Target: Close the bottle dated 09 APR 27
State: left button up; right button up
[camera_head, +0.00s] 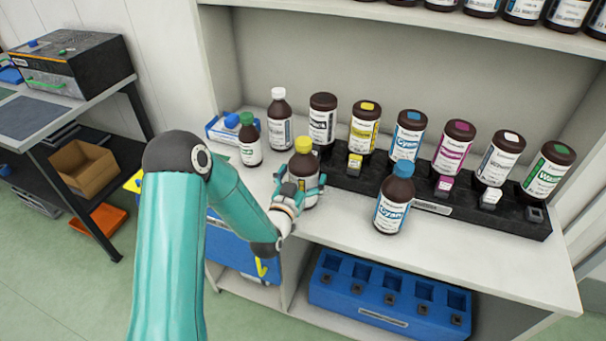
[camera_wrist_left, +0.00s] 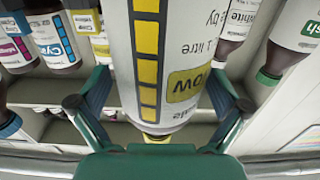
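A brown bottle with a yellow cap (camera_head: 303,145) stands upright at the front of the shelf. Its white label with a yellow band and upside-down lettering (camera_wrist_left: 168,75) fills the middle of the left wrist view. My left gripper (camera_head: 302,186) has a finger on each side of this bottle; its fingers (camera_wrist_left: 160,90) lie close to both edges of the bottle. I cannot tell if they press on it. No date is readable on any bottle. My right gripper is not in view.
Bottles with blue (camera_head: 393,205), green (camera_head: 250,145) and white (camera_head: 279,115) caps stand nearby. A blue rack (camera_head: 385,300) sits below. The shelf's front right (camera_head: 490,265) is clear.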

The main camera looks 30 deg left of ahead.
pick_arm(q)
jog(key=shift+r, duration=0.1)
jog(key=shift+s+d, duration=0.1)
jog(key=shift+s, duration=0.3)
jog(key=p+v, duration=0.8)
jog(key=v, duration=0.3)
jog(key=shift+p, duration=0.35)
